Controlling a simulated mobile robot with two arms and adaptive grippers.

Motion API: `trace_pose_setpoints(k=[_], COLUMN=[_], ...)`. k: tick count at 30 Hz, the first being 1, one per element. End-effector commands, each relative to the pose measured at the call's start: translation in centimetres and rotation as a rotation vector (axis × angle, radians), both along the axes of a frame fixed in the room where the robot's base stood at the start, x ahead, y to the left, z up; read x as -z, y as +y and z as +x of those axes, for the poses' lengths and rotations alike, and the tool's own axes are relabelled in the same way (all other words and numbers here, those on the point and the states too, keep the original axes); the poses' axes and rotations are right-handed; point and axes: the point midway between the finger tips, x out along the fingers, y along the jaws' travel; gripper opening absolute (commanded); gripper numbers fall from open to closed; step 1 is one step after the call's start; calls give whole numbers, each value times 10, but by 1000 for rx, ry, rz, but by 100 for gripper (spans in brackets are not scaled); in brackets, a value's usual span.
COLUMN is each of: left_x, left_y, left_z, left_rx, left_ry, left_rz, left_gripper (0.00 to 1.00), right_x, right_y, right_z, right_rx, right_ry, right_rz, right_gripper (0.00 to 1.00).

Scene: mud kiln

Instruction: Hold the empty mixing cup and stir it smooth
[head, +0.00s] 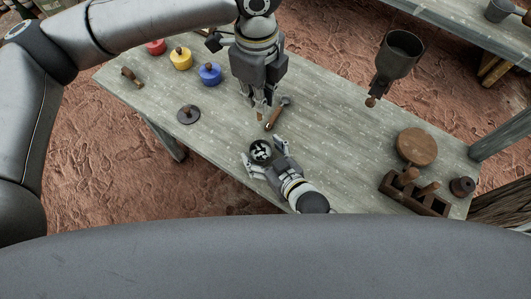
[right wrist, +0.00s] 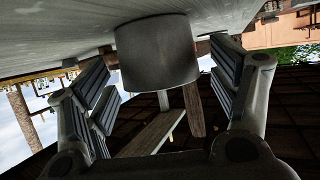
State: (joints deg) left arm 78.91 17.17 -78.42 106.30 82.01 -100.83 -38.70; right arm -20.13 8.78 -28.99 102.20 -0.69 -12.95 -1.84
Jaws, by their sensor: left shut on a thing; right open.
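The mixing cup (head: 261,150) stands on the workbench, a small dark round vessel with pale marks in its top as seen from above. In the right wrist view it is a plain grey cup (right wrist: 157,52) between my fingers. My right gripper (head: 253,157) is open around the cup, with a gap at each side in the wrist view. My left gripper (head: 260,108) is above the bench behind the cup, pointing down. It is shut on a thin tan piece (head: 259,116), mostly hidden by the fingers. A wooden-handled tool (head: 273,120) shows beside it; I cannot tell whether they touch.
Red (head: 155,47), yellow (head: 180,59) and blue (head: 210,75) pots stand at the back left, with a dark knobbed disc (head: 188,115) nearer. At right are a grey handled vessel (head: 399,58), a round wooden disc (head: 417,147), a wooden rack (head: 430,205) and a dark pot (head: 462,187). The bench's middle right is clear.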

Motion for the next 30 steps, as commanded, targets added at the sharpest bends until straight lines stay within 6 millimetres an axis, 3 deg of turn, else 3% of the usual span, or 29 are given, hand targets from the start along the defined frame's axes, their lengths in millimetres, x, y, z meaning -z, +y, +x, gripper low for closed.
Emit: trace_pose_setpoints(k=[2,15,20,30], left_x=[0,0,9,72], left_y=[0,0,-1,-9], left_z=[0,0,0,-5], left_rx=[0,0,42,407], left_ry=[0,0,1,5], left_rz=[0,0,0,-2], left_gripper=[0,0,0,0], right_x=[0,0,0,0], right_y=[0,0,0,0], right_z=[0,0,0,0], right_rx=[0,0,0,0], right_ry=[0,0,0,1], right_rz=[0,0,0,-1], right_gripper=[81,27,27,27])
